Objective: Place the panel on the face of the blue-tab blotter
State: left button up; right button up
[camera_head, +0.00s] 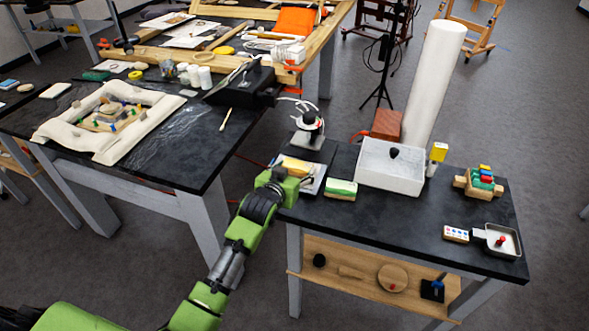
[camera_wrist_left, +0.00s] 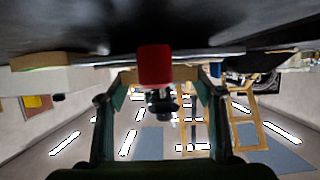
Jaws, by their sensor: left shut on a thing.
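My left gripper (camera_head: 288,171) is at the left end of the front table, low over its far left part. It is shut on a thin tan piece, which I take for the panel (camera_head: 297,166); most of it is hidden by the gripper. In the left wrist view, the fingers (camera_wrist_left: 158,82) stand either side of a tan strip, with a red block (camera_wrist_left: 154,64) in front of it. A pale flat pad with a blue edge (camera_head: 314,184), seemingly the blue-tab blotter, lies under and beside the gripper. Whether panel and pad touch, I cannot tell. My right gripper is not in view.
A green-topped block (camera_head: 341,189) lies just right of the pad. A white box (camera_head: 391,177) and a red-brown block (camera_head: 386,124) stand farther right. A small white-and-black device (camera_head: 309,128) stands behind the gripper. Bare tabletop lies at the front middle.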

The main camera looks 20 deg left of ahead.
pick_arm(q)
jog(key=shift+f, duration=0.15)
jog(key=o, duration=1.1)
jog(key=shift+s+r, duration=0.1)
jog(key=shift+r, duration=0.15)
jog(key=v, duration=1.1)
jog(key=shift+s+r+b, duration=0.2)
jog(key=shift+s+b, duration=0.15)
